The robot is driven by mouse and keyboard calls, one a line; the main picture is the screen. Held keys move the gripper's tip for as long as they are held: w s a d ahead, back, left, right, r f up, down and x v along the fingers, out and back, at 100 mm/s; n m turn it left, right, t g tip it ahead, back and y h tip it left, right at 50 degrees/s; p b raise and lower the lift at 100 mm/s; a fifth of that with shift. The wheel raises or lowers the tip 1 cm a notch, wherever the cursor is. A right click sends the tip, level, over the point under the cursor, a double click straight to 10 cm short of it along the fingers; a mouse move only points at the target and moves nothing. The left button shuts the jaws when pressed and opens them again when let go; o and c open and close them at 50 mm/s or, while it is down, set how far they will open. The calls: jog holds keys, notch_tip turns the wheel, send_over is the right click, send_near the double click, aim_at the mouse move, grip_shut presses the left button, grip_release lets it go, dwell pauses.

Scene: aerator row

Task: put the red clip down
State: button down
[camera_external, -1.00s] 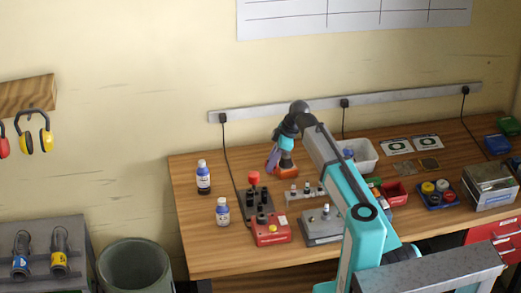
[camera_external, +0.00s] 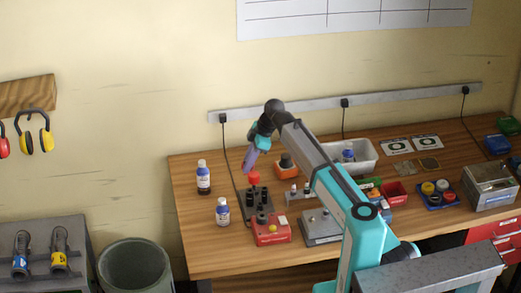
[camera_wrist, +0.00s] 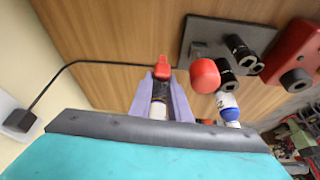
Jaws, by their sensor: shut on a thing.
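My gripper (camera_wrist: 160,97) has lavender fingers, shut on a small piece with a red top, which I take for the red clip (camera_wrist: 162,72). A dark and pale part shows below the red, between the fingers. In the external view my gripper (camera_external: 247,168) points down, above and behind the dark plate with black posts; the clip cannot be made out there. A rounded red knob (camera_wrist: 205,75) stands just right of the fingers in the wrist view, apart from the clip; a red top also shows over the plate in the external view (camera_external: 253,178).
The dark plate (camera_wrist: 200,30) carries black cylinders beside a red box (camera_external: 270,231). An orange block (camera_external: 286,167) stands right of my gripper. Two bottles stand left, one farther back (camera_external: 203,178) and one nearer (camera_external: 222,212). Bare wood lies around the bottles. A black cord (camera_wrist: 95,63) crosses the table.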

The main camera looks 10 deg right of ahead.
jog(key=shift+n, duration=0.4)
jog(key=a, duration=0.1)
jog(key=s+a, duration=0.1)
jog(key=a, duration=0.1)
jog(key=s+a, duration=0.1)
jog(key=a, duration=0.1)
jog(key=shift+w+a+f+p, duration=0.25)
jog(key=shift+w+a+p, duration=0.7)
jog(key=shift+w, duration=1.3)
jog(key=shift+w+a+f+p, duration=0.3)
jog(key=shift+w+a, duration=1.15)
jog(key=shift+w, duration=0.75)
jog(key=shift+w+a+f+p, duration=0.2)
jog(key=shift+w+a+p, duration=0.75)
jog(key=shift+w, duration=1.3)
jog(key=shift+a, duration=0.25)
jog(key=shift+w+a, duration=0.2)
jog(key=shift+w, duration=0.15)
jog(key=shift+f+p, duration=0.6)
jog(key=shift+f, duration=1.2)
jog(key=shift+f, duration=0.15)
